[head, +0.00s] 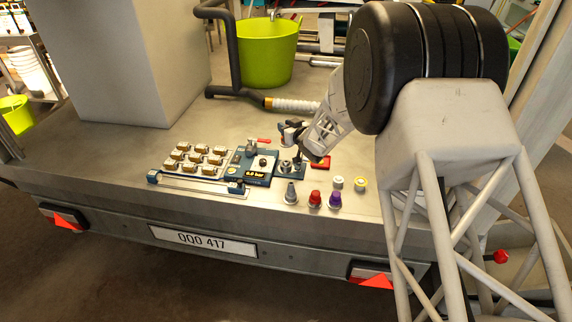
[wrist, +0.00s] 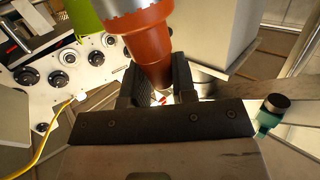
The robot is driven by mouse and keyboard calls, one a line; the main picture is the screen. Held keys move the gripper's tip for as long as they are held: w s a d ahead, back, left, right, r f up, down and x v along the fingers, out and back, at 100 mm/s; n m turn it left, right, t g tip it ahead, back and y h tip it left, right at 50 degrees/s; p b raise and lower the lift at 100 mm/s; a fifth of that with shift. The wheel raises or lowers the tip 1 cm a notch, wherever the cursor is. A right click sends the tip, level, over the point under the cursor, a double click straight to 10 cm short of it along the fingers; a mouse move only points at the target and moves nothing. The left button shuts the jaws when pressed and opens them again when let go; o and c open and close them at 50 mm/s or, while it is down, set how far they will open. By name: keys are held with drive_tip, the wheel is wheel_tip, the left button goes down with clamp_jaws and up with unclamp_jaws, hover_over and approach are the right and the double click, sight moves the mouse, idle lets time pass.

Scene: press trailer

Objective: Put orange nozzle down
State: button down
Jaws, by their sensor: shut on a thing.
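The orange nozzle (wrist: 140,38) shows in the wrist view as a tapered orange-red piece, its narrow end between the two black fingers of my gripper (wrist: 162,84). The fingers are shut on it. In the head view my gripper (head: 292,137) is over the trailer bed, just behind the blue block marked in bar (head: 258,174). I cannot make out the orange nozzle clearly there. A grey cone (head: 290,193), a red nozzle (head: 315,199) and a purple nozzle (head: 335,200) stand near the front edge.
A tray of brass-coloured pieces (head: 197,161) lies left of the blue block. Small white (head: 337,183) and yellow-topped (head: 360,185) pieces stand at right. A green bucket (head: 267,55) and a bent black pipe (head: 234,60) are behind. The bed at far left front is clear.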

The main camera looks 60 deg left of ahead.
drive_tip(key=shift+f, duration=2.45)
drive_tip(key=shift+f, duration=0.1)
drive_tip(key=shift+f, duration=2.25)
drive_tip(key=shift+f, duration=0.1)
drive_tip(key=c, duration=0.9)
unclamp_jaws()
